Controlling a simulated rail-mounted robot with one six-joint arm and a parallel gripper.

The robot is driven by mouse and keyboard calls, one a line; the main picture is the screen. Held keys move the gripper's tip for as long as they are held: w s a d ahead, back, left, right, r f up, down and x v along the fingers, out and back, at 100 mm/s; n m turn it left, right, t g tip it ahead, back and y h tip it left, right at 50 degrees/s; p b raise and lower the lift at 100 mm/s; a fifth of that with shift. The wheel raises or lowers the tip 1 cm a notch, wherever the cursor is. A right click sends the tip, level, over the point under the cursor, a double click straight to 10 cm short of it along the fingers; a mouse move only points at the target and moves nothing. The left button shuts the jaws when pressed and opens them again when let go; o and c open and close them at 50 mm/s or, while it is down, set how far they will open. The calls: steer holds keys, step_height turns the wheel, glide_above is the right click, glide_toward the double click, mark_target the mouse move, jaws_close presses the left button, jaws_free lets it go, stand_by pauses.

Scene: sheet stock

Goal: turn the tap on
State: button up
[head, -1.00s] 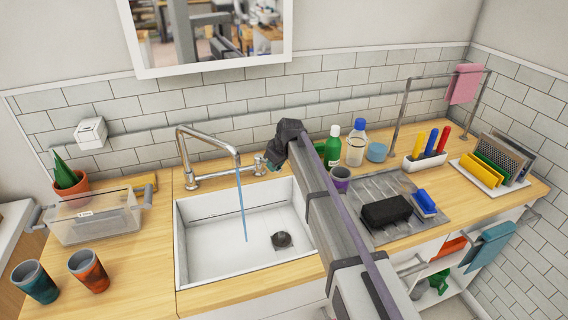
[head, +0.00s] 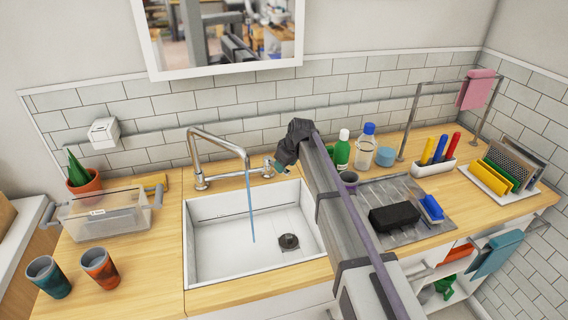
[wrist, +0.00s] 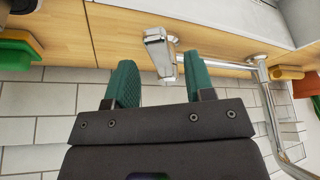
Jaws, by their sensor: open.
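The chrome tap (head: 217,137) stands behind the white sink, its spout reaching over the basin. A blue stream of water (head: 250,210) runs from the spout into the basin. The tap's handle (wrist: 160,50) is at the right end of its base. My gripper (head: 281,168) is beside this handle in the head view, partly hidden by my own arm. In the wrist view, my gripper (wrist: 160,77) is open, with its two green fingers apart. The handle shows between and just beyond the fingertips there; I cannot tell whether they touch it.
The sink basin (head: 215,265) is below. A clear bin (head: 105,215) and two cups are at the left.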

steer(key=p+v, duration=0.6)
steer(key=v, duration=0.3)
steer(key=shift+p, duration=0.4)
steer(key=shift+s, duration=0.1)
steer(key=s+d+f+m+g+h+b, duration=0.1)
steer(key=s+d+m, duration=0.2)
steer(key=s+d, duration=0.3)
steer(key=s+d+f+m+g+h, duration=0.1)
steer(key=s+d+m, duration=0.2)
steer(key=s+d, duration=0.4)
steer(key=s+d+f+m+h+b, duration=0.1)
steer(key=s+d, duration=0.5)
steer(key=s, duration=1.3)
steer(key=f+m, duration=0.1)
steer(key=m, duration=0.1)
steer(key=shift+m+g+b, duration=0.3)
steer(key=shift+m+g, duration=0.1)
